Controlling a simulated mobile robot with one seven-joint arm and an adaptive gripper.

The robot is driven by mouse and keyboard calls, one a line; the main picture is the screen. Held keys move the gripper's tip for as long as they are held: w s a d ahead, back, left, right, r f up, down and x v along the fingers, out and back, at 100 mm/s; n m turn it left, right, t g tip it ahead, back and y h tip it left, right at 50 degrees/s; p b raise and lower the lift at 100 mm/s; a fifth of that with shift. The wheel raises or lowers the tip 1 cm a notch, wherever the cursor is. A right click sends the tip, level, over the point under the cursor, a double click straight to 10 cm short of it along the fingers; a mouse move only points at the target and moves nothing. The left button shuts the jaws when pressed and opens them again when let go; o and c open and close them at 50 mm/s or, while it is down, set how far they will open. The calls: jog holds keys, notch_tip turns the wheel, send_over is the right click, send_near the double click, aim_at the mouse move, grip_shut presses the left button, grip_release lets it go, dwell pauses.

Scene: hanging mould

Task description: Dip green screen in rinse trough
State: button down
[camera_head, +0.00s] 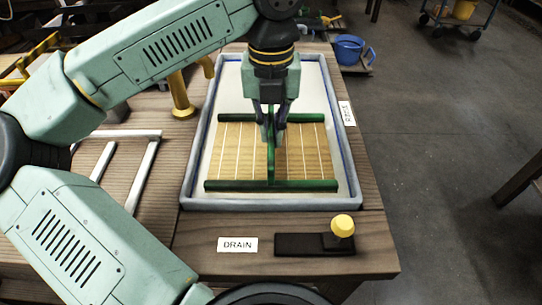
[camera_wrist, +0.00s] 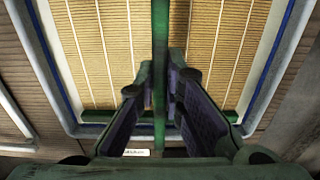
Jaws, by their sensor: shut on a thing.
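The green screen (camera_head: 228,150) is a tan slatted panel with pale lines, dark green end bars and a green middle bar. It lies level within the outline of the rinse trough (camera_head: 188,172), a grey-rimmed tray with a pale inside and a blue line. I cannot tell whether the screen touches the trough floor. My gripper (camera_head: 272,132) comes down from above and is shut on the green middle bar. In the wrist view, the fingers of my gripper (camera_wrist: 160,105) sit on both sides of that bar, over the screen (camera_wrist: 105,50).
A DRAIN label (camera_head: 238,245) and a dark plate with a yellow knob (camera_head: 343,226) are in front of the trough. A pale frame (camera_head: 139,172) lies left on the wooden table. A blue bucket (camera_head: 348,49) stands behind right. The floor at right is mostly clear.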

jog(key=shift+r+p, duration=1.85)
jog(key=shift+r, duration=1.3)
jog(key=shift+r+p, duration=1.25)
jog(key=shift+r, duration=0.8)
jog(key=shift+s+f, duration=0.1)
